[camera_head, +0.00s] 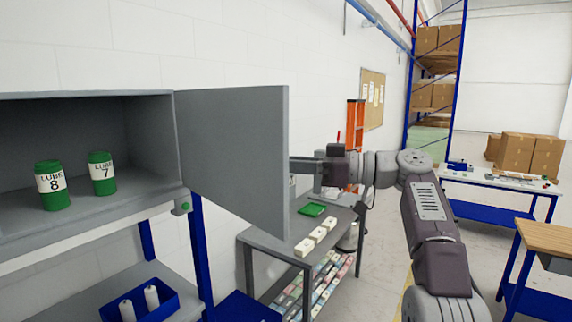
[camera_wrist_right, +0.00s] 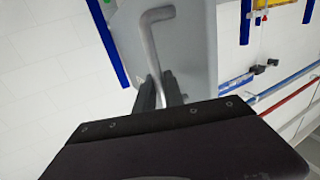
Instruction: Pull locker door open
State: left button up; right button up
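The grey locker door (camera_head: 235,150) stands swung wide open on the right side of the grey locker (camera_head: 85,215). In the right wrist view the door's panel (camera_wrist_right: 196,50) carries a bent grey bar handle (camera_wrist_right: 148,40). My right gripper (camera_wrist_right: 160,92) has one finger on each side of the handle's lower part, and its fingers appear closed on it. In the head view my right arm reaches to the door's far side, and the door hides the fingertips and handle. My left gripper is not in view.
Green cans marked LUBE 8 (camera_head: 52,186) and LUBE 7 (camera_head: 102,174) stand inside the locker. A blue bin (camera_head: 155,301) sits on the shelf below. A grey cart (camera_head: 284,246) with white blocks stands beyond the door. A wooden-topped table (camera_head: 548,238) is at right.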

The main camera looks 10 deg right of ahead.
jog(key=o, duration=0.3)
jog(key=shift+r, duration=0.1)
jog(key=shift+o, duration=0.2)
jog(key=shift+a, duration=0.1)
jog(key=shift+s, duration=0.1)
jog(key=v, duration=0.9)
